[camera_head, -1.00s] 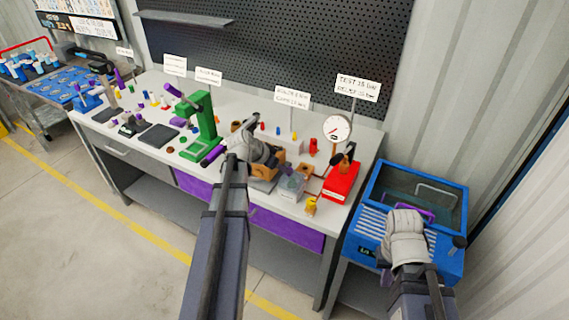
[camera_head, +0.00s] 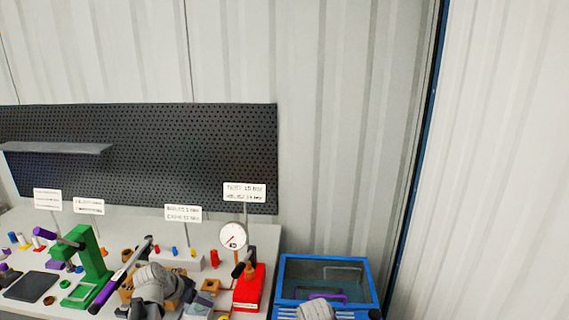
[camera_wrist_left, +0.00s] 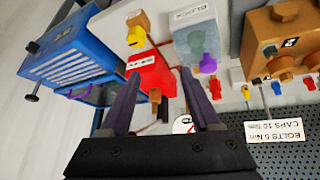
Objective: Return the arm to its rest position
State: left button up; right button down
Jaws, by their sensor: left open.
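My left gripper (camera_wrist_left: 160,73) is open in the left wrist view, with nothing between its fingers. Beyond the fingertips is a red box (camera_wrist_left: 150,72), apart from them as far as I can tell. In the head view my left arm's grey wrist (camera_head: 150,284) is over the bench front at the bottom edge, and its fingers are hidden. My right arm's grey wrist (camera_head: 315,311) is cut off at the bottom edge, in front of the blue basin (camera_head: 283,275). The right gripper's fingers cannot be made out.
A green press (camera_head: 92,262), a purple-handled bar (camera_head: 120,272), the red box with a gauge (camera_head: 233,236) and sign cards (camera_head: 183,213) stand on the bench close to my left wrist. A black pegboard (camera_head: 190,145) is behind. The wall to the upper right is clear.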

pick_arm(q)
jog(key=s+d+f+g+y, duration=0.1)
jog(key=s+d+g+y, duration=0.1)
jog(key=s+d, duration=0.7)
jog(key=s+d+f+g+y, duration=0.2)
jog(key=s+d+g, duration=0.2)
jog(key=s+d, duration=0.5)
jog(key=d, duration=0.5)
jog(key=shift+y, duration=0.3)
jog(key=shift+o, duration=0.7)
jog(key=shift+s+f, duration=0.1)
jog(key=shift+f, duration=0.05)
